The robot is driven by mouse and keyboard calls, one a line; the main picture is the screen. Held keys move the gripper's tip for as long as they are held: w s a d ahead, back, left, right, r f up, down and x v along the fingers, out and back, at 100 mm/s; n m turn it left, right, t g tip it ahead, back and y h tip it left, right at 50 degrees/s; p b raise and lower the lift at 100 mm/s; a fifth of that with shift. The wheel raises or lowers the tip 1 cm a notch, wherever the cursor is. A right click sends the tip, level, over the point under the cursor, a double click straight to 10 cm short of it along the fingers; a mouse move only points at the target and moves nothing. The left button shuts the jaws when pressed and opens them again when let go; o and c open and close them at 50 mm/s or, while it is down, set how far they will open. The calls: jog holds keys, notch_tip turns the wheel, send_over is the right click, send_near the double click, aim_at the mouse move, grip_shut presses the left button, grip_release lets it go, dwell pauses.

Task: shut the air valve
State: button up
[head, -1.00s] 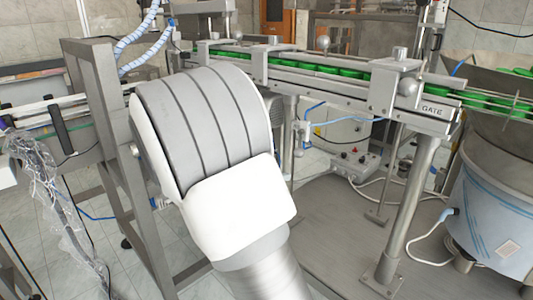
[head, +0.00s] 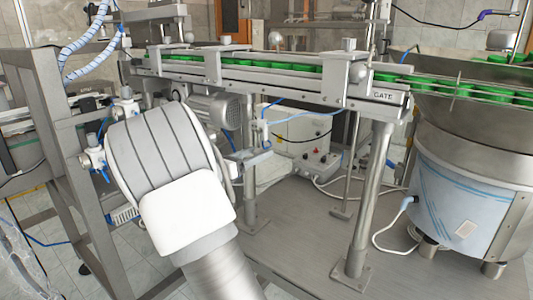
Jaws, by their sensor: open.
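I cannot tell for certain which part is the air valve. A small pale fitting with a blue air hose (head: 93,157) sits on the grey frame post at left, just left of my arm. Another small metal fitting (head: 125,106) is above it, close behind my arm. A further pneumatic part with blue tubing (head: 254,158) hangs below the conveyor, right of my arm. No handle position can be made out on any of them. My arm's large white and grey link fills the lower left middle and hides what is behind it.
A conveyor (head: 255,83) carrying green caps crosses the back, with a GATE label at its right end. A steel leg (head: 367,200) supports it. A cap feeder bowl (head: 470,190) stands at right. A control box (head: 312,166) sits on the grey base plate (head: 310,235).

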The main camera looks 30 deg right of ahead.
jog(key=shift+b+x, duration=0.3)
jog(key=shift+x, duration=1.85)
jog(key=shift+c, duration=0.2)
grip_shut()
